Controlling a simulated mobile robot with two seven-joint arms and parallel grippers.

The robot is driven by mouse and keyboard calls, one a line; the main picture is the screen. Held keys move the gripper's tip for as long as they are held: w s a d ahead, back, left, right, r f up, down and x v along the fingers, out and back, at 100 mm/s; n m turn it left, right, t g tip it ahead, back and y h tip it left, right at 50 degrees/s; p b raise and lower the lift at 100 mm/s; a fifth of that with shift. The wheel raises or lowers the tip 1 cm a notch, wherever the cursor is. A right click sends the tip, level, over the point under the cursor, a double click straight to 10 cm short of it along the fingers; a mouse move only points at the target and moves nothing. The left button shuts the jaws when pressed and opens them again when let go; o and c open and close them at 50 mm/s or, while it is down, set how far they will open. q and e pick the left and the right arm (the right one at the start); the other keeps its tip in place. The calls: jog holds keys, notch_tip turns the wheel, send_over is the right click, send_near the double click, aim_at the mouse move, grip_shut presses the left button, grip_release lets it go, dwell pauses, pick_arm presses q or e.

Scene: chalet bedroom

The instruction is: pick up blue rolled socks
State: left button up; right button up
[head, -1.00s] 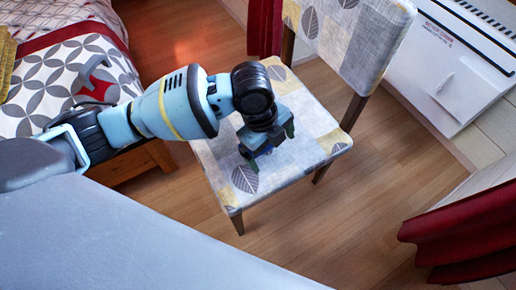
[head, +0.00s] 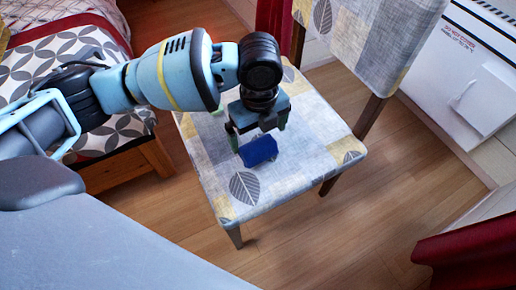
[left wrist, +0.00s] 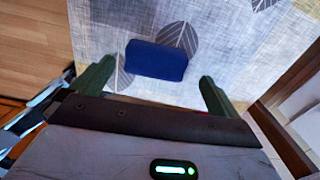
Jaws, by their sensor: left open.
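The blue rolled socks (head: 258,150) lie on the patterned seat of a chair (head: 215,185). They also show in the left wrist view (left wrist: 156,60), lying ahead of the fingertips, near a printed leaf. My left gripper (head: 259,139) is above the seat, just behind the socks in the head view. Its two fingers are spread apart with nothing between them; in the left wrist view (left wrist: 155,78) they stand to either side below the socks. The socks are free of the gripper. My right gripper is in neither view.
The chair's backrest (head: 375,30) rises behind the seat at the right. A bed (head: 70,50) with a patterned cover stands at the left. A white heater (head: 465,70) is at the wall. A red curtain (head: 470,250) hangs at lower right. Wooden floor (head: 330,240) in front is clear.

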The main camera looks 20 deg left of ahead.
aim_at(257, 143)
pick_arm(q)
jog(key=shift+s+f, duration=0.1)
jog(key=shift+f, duration=0.15)
jog(key=f+b, duration=0.2)
jog(key=f, duration=0.1)
jog(key=f+b, duration=0.1)
jog(key=shift+s+f, duration=0.2)
jog(key=shift+s, duration=0.05)
jog(key=shift+f, duration=0.15)
jog(key=shift+c, duration=0.8)
jog(key=c, duration=0.8)
jog(key=shift+c, duration=0.2)
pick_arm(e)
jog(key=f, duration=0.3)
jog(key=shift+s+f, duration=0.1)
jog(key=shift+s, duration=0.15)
